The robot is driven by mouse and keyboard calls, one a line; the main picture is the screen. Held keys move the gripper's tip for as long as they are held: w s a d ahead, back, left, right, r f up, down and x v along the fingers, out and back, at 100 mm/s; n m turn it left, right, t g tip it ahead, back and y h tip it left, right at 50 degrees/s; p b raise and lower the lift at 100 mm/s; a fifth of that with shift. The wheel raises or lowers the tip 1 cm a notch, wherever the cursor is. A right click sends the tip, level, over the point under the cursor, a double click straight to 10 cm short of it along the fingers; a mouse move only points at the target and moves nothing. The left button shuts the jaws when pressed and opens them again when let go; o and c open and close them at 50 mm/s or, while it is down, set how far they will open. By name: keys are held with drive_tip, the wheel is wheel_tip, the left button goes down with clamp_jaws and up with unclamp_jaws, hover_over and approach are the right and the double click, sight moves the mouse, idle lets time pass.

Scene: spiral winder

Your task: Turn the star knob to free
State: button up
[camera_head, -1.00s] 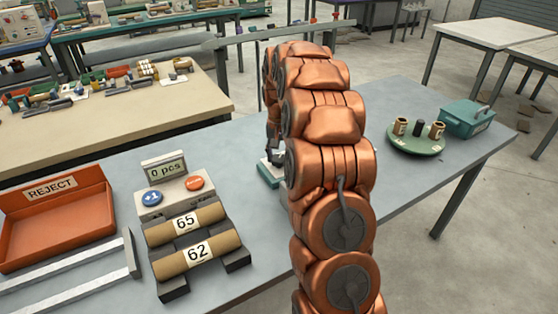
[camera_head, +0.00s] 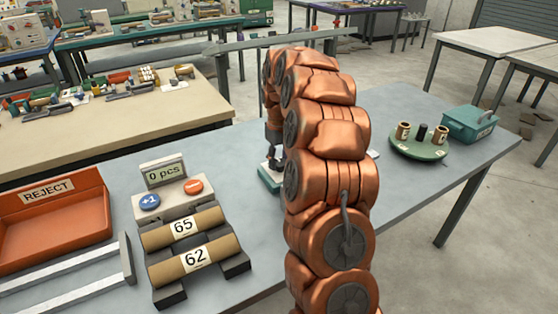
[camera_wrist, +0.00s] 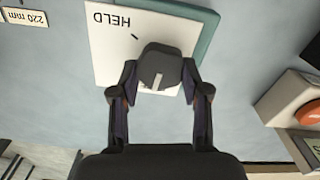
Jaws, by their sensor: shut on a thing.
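The star knob (camera_wrist: 160,62) is a dark grey lobed knob in the wrist view, with a short pale mark on its lower side. It sits over a white plate (camera_wrist: 105,55) printed HELD, upside down in this view, with a short black tick near the word. The pale mark points away from that tick. My gripper (camera_wrist: 158,79) is shut on the knob, one finger on each side. No other word shows on the plate; its lower part is partly covered by knob and fingers. In the head view my copper arm hides most of the teal base (camera_head: 268,180).
A counter (camera_head: 163,174) reading 0 pcs stands left of my arm, with tubes 65 (camera_head: 205,222) and 62 (camera_head: 215,250) in front. The orange REJECT tray (camera_head: 85,232) is further left. A green turntable (camera_head: 405,148) and teal box (camera_head: 470,123) stand right.

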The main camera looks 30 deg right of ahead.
sight(279, 161)
drive_tip(key=shift+n, duration=0.6)
drive_tip(key=o, duration=1.1)
drive_tip(key=shift+o, duration=0.2)
wheel_tip(279, 161, up, 12)
idle(0.3)
